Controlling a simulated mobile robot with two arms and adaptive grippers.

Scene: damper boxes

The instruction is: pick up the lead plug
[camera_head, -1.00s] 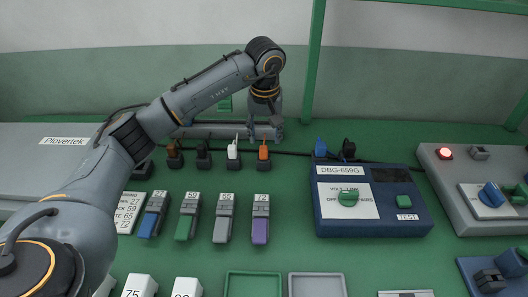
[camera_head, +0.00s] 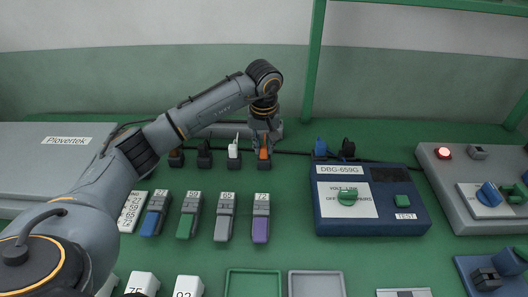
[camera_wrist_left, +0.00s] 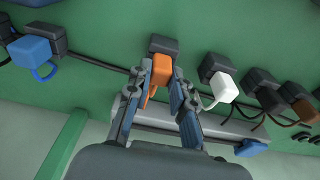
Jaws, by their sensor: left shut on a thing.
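The orange lead plug (camera_head: 264,153) sits upright in a dark socket at the right end of a row of plugs behind the labelled blocks. My left gripper (camera_head: 262,146) reaches down over it and is shut on it. In the left wrist view the orange plug (camera_wrist_left: 160,68) lies between the two fingers (camera_wrist_left: 161,80), with the dark socket (camera_wrist_left: 163,45) just beyond. The plug still appears to be at its socket; whether it is fully seated I cannot tell. My right gripper is not in view.
A white plug (camera_head: 233,151) stands close to the left of the orange one, with darker plugs (camera_head: 204,155) further left. A blue plug (camera_head: 320,148) and a black plug (camera_head: 347,149) stand to the right, behind the blue DBG-659G box (camera_head: 415,221). Labelled blocks (camera_head: 226,217) stand in front.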

